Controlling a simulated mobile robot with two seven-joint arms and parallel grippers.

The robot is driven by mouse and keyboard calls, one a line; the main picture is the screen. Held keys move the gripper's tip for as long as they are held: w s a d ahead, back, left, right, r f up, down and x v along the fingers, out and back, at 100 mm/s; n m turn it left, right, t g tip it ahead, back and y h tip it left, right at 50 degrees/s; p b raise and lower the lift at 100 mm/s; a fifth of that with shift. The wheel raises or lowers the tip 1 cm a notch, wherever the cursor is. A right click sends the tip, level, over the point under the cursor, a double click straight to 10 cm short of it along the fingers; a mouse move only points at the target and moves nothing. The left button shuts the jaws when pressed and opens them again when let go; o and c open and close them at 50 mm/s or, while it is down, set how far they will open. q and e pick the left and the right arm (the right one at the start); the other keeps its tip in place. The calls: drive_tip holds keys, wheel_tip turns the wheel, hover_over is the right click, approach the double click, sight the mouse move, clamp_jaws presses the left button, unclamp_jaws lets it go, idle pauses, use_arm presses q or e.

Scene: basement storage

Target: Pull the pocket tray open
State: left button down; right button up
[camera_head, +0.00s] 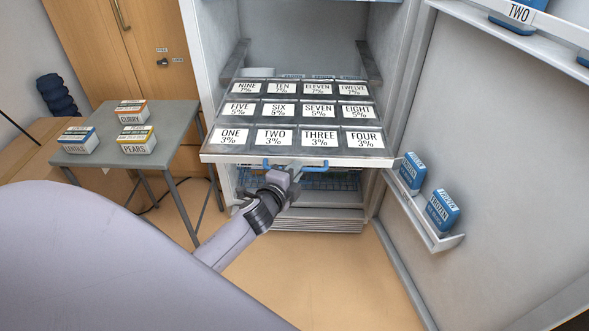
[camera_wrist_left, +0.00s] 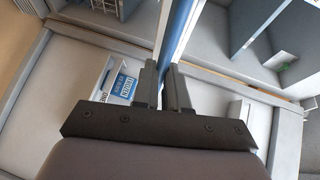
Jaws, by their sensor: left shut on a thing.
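The pocket tray (camera_head: 295,159) sticks out of the front of the open fridge in the head view. Its labelled pockets lie in three rows, with ONE to FOUR nearest me. A blue bar handle (camera_head: 314,169) runs along its front edge. My left gripper (camera_head: 285,174) is shut on this handle near its middle. In the left wrist view the blue handle (camera_wrist_left: 180,32) passes between the two fingers of my left gripper (camera_wrist_left: 164,74). The gripper hides part of the handle. My right gripper is in neither view.
The fridge door (camera_head: 510,170) stands wide open at right, its lower shelf (camera_head: 437,241) holding blue FROZEN boxes. A grey side table (camera_head: 178,124) with three labelled boxes stands at left. A wooden cabinet (camera_head: 140,50) is behind it. The floor (camera_head: 350,270) before the fridge is clear.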

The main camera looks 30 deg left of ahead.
use_arm(q)
drive_tip(key=shift+s, duration=0.15)
drive_tip(key=c, duration=1.2)
unclamp_jaws()
drive_tip(key=shift+o, duration=0.2)
drive_tip(key=v, duration=0.7)
drive_tip(key=shift+p, duration=0.3)
drive_tip(key=s+d+f+n+g+h, duration=0.1)
drive_tip(key=s+d+f+n, duration=0.2)
drive_tip(key=s, duration=0.3)
drive_tip(key=s+d+f+n+g+h+p, duration=0.1)
drive_tip(key=s+d+f+n+g+h, duration=0.1)
drive_tip(key=s+d+n, duration=0.3)
drive_tip(key=s+d+f+n+g+h, duration=0.1)
drive_tip(key=s+d+f+n, duration=0.3)
drive_tip(key=s, duration=0.4)
drive_tip(key=shift+s+d+n+g+h, duration=0.15)
drive_tip(key=shift+d+n+g+h, duration=0.15)
drive_tip(key=shift+d+n+g, duration=0.25)
